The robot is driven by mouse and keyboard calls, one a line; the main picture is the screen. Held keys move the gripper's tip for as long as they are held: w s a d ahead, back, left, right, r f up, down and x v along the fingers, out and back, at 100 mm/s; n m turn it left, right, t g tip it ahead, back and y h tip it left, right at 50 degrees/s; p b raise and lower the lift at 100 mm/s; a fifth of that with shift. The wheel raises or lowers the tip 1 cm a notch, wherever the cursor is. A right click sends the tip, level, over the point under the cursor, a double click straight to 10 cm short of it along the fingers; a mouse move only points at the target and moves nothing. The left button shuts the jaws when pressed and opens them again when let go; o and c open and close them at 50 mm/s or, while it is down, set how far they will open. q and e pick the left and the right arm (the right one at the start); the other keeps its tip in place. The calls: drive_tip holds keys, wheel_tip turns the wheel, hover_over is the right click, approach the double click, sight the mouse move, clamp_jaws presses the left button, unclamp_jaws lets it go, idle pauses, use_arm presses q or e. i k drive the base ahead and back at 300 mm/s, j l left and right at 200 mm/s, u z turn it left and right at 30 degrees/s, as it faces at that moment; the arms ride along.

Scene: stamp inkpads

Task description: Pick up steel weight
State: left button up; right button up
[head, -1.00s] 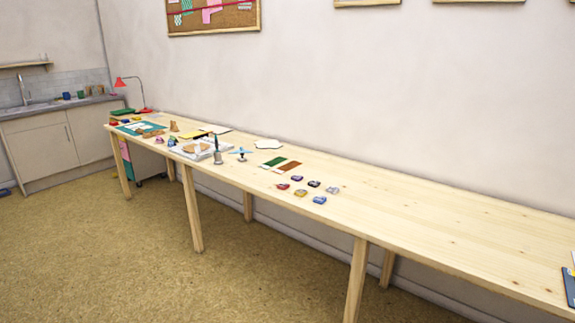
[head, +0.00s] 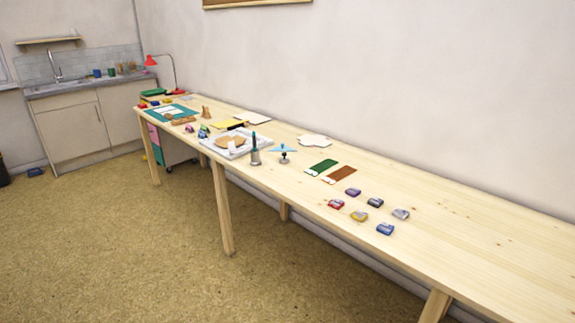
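A grey metallic cylinder with a dark upright handle (head: 255,156) stands near the front edge of the long wooden table (head: 460,230), just right of a white tray (head: 233,153). It looks like the steel weight, though it is small in view and I cannot be sure. A small stand with a light blue top and dark base (head: 284,158) is just to its right. Neither of my grippers is in view.
Several small inkpads, including a blue one (head: 385,229) and a red one (head: 336,204), lie mid-table. Green (head: 321,167) and brown (head: 339,174) cards lie behind them. A red lamp (head: 152,61) stands at the far end. The table's right part is clear.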

sight(284, 161)
drive_tip(key=i+j, duration=0.1)
drive_tip(key=i+j+z, duration=0.1)
drive_tip(key=z, duration=1)
drive_tip(key=i+j+z, duration=0.1)
drive_tip(key=j+z, duration=0.8)
drive_tip(key=j, duration=0.3)
drive_tip(key=k+j+z, duration=0.1)
drive_tip(key=j+z, duration=0.15)
drive_tip(key=j, duration=0.25)
drive_tip(key=k+j+z, duration=0.2)
drive_tip(key=j, duration=0.3)
drive_tip(key=k+j, duration=0.1)
drive_tip(key=j, duration=0.3)
drive_tip(key=k+j, duration=0.1)
drive_tip(key=j, duration=0.3)
drive_tip(key=k+j, duration=0.1)
drive_tip(key=j, duration=0.25)
drive_tip(key=j+z, duration=0.1)
drive_tip(key=j, duration=0.3)
drive_tip(key=k, duration=0.05)
